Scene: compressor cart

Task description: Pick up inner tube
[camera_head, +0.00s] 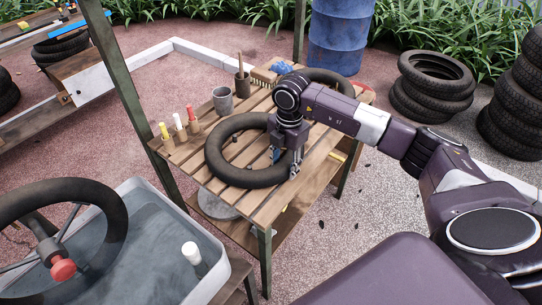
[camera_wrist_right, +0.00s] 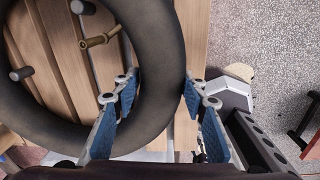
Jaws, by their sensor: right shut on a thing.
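The inner tube (camera_head: 214,158) is a dark grey ring at the slatted wooden table, over its front part; it also shows in the right wrist view (camera_wrist_right: 165,55). My right gripper (camera_head: 285,164) comes down on the tube's right side. In the right wrist view its blue-padded fingers (camera_wrist_right: 160,90) straddle the tube, one inside the ring and one outside, shut on it. The tube looks flat and close to the slats; I cannot tell whether it still touches them. My left gripper is not in view.
The wooden table (camera_head: 270,210) also holds marker-like sticks (camera_head: 179,125), a grey cup (camera_head: 222,101), a brown pot (camera_head: 243,86) and another dark ring (camera_head: 345,82). A water tub (camera_head: 150,245) stands front left. Tyres (camera_head: 435,82) and a blue barrel (camera_head: 340,38) stand behind.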

